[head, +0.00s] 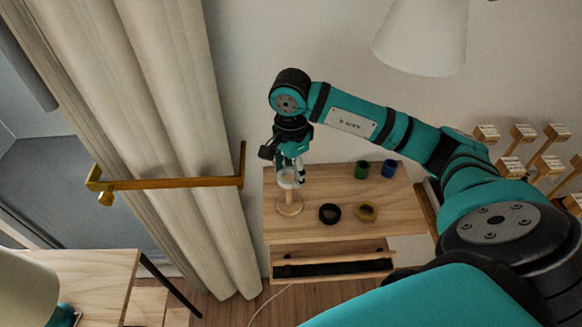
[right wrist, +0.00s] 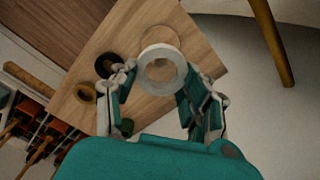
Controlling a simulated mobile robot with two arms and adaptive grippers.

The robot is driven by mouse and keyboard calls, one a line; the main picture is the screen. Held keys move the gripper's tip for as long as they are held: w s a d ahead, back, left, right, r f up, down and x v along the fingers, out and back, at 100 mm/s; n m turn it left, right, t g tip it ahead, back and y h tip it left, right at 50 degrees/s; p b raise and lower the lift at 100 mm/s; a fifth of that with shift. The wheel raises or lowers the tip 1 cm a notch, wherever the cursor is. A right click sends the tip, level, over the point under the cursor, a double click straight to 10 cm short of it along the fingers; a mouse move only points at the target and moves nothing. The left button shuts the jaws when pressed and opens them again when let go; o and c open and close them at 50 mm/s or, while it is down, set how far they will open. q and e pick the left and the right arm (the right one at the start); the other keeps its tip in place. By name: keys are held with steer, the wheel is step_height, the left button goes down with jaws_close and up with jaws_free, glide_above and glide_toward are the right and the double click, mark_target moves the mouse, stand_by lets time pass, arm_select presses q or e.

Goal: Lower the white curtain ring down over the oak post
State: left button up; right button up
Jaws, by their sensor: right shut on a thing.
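My right gripper (head: 288,178) is shut on the white curtain ring (right wrist: 162,69). In the head view the ring (head: 287,182) is at the upper part of the oak post (head: 289,199), which stands upright on a round base (head: 289,209) on the wooden table. In the right wrist view the ring sits between both fingertips, and the pale round base (right wrist: 160,36) shows just beyond its rim. I cannot tell whether the ring is around the post's top or just above it. My left gripper is not in view.
A black ring (head: 329,213) and a brass-coloured ring (head: 366,212) lie right of the post. A green cup (head: 362,170) and a blue cup (head: 389,169) stand behind them on the table (head: 322,180). A curtain (head: 190,120) and brass rod (head: 170,183) are at left.

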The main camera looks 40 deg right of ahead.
steer(key=shift+f, duration=0.65)
steer(key=shift+f+b, duration=1.5)
steer(key=shift+b, duration=0.45)
steer(key=o, duration=0.9)
steer(key=shift+r, duration=0.2)
step_height(320, 180, up, 12)
steer(key=shift+f, duration=0.2)
